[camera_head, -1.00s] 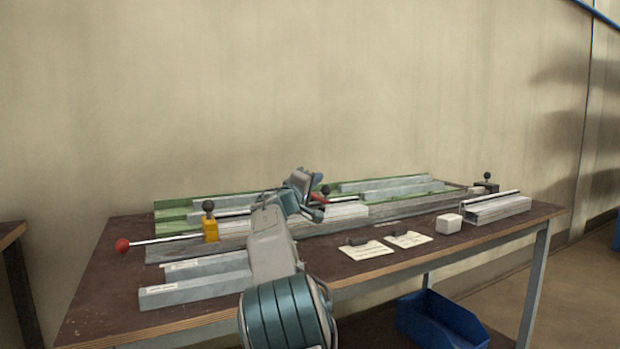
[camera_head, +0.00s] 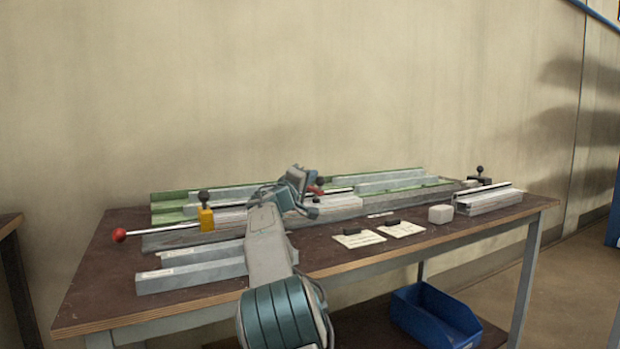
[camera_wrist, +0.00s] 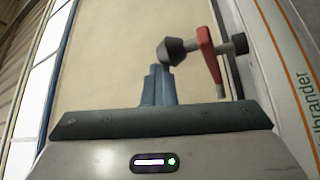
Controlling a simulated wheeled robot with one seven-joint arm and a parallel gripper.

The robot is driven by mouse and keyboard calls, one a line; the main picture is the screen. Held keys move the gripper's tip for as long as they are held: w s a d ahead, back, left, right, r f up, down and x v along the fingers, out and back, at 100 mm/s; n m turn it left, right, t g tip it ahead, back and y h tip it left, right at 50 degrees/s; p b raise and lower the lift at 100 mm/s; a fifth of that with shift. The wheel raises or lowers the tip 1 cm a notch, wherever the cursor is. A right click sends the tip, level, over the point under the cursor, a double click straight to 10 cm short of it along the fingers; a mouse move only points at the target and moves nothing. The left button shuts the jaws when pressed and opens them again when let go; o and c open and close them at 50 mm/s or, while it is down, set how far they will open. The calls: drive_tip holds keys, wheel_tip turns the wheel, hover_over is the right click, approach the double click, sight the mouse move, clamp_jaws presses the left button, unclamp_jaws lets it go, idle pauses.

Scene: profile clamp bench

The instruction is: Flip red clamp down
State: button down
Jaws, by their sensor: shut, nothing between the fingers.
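The red clamp (camera_wrist: 206,52) shows in the wrist view as a red lever with a black knob on its left and a dark cylindrical piece on its right. In the head view only a small red part (camera_head: 316,190) shows, partly hidden by my arm's end. My gripper (camera_wrist: 157,72) has its two blue-grey fingers together, with nothing between them. In the wrist view its tips are just below and left of the black knob; whether they touch is unclear. In the head view my gripper (camera_head: 318,181) is close to the red part, over the middle of the bench fixture.
A yellow block with a black knob (camera_head: 206,218) and a red-ball rod (camera_head: 119,235) are at the left. Grey profiles (camera_head: 190,283) lie in front. Cards (camera_head: 358,240), a white block (camera_head: 440,214) and a profile stack (camera_head: 488,203) are at the right. A blue bin (camera_head: 435,318) stands below.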

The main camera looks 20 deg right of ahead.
drive_tip(key=shift+p, duration=0.4)
wheel_tip(320, 180, up, 4)
drive_tip(key=p, duration=0.3)
drive_tip(key=a+f, duration=0.1)
drive_tip(key=a, duration=0.2)
drive_tip(key=a+f, duration=0.2)
drive_tip(key=a, duration=0.1)
drive_tip(key=s+a+f+b, duration=0.1)
drive_tip(key=a+f, duration=0.1)
drive_tip(key=a, duration=0.1)
drive_tip(key=shift+a+f, duration=0.15)
drive_tip(key=shift+f, duration=0.05)
drive_tip(key=s+d+r+m+g+y+p, duration=0.1)
drive_tip(key=s+d+g+y+p, duration=0.2)
drive_tip(key=s+p, duration=0.45)
drive_tip(key=s+d+r+m+g+y+p, duration=0.1)
drive_tip(key=s+d+m+g+y+p, duration=0.15)
drive_tip(key=s+p, duration=0.45)
drive_tip(key=s+a+r+g+y+p, duration=0.1)
drive_tip(key=s+a+y+p, duration=0.2)
drive_tip(key=s+a+p, duration=0.3)
drive_tip(key=s+a+r+g+y+p, duration=0.1)
drive_tip(key=s+a+y+p, duration=0.3)
drive_tip(key=s, duration=1.1)
drive_tip(key=s+a+r+g+y+p, duration=0.1)
drive_tip(key=s+a+y+p, duration=0.3)
drive_tip(key=s+a+p, duration=0.5)
drive_tip(key=shift+s+r+p, duration=0.5)
drive_tip(key=shift+s, duration=0.65)
